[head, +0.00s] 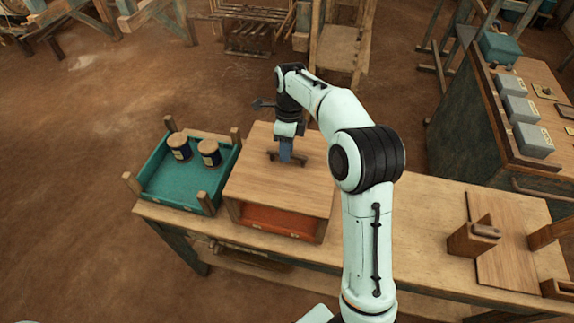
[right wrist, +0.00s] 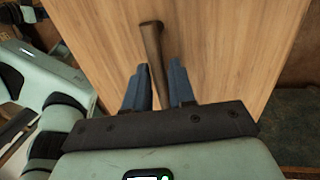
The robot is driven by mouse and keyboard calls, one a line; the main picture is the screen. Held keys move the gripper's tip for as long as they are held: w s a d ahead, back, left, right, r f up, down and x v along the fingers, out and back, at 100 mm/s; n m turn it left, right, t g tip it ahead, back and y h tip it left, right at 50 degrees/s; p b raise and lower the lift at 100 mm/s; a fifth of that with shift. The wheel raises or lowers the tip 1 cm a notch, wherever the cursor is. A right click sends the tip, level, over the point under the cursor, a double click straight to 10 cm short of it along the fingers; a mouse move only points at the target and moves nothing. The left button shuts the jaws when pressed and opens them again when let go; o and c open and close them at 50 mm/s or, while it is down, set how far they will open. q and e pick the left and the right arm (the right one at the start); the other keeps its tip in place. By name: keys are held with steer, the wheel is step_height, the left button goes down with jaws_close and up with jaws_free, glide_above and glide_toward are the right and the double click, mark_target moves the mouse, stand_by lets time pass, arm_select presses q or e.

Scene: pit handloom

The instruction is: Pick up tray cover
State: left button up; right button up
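The tray cover is a flat light-wood board (head: 250,182) with a dark wooden bar handle (head: 303,163). It lies level over a tray with an orange-red inside (head: 275,221) on the bench. My right gripper (head: 285,157) points down at the handle near the middle of the board. In the right wrist view the blue fingers (right wrist: 160,88) stand on either side of the handle (right wrist: 152,50), very close to it. I cannot tell whether they press on it. The board (right wrist: 215,50) fills the background there. My left gripper is out of view.
A teal-lined open tray (head: 170,188) with two spools (head: 209,152) and corner posts stands close left of the cover. The bench (head: 430,230) is clear to the right, up to a wooden block (head: 470,240). A side table with grey boxes (head: 533,140) stands at the right.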

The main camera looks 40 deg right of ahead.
steer(key=shift+s+a+f, duration=0.1)
steer(key=shift+s+f, duration=0.05)
steer(key=shift+f, duration=0.3)
steer(key=shift+s+a+f, duration=0.1)
steer(key=shift+s+f, duration=0.05)
steer(key=shift+f, duration=0.3)
steer(key=shift+w, duration=0.1)
jaws_close()
steer(key=shift+r, duration=0.1)
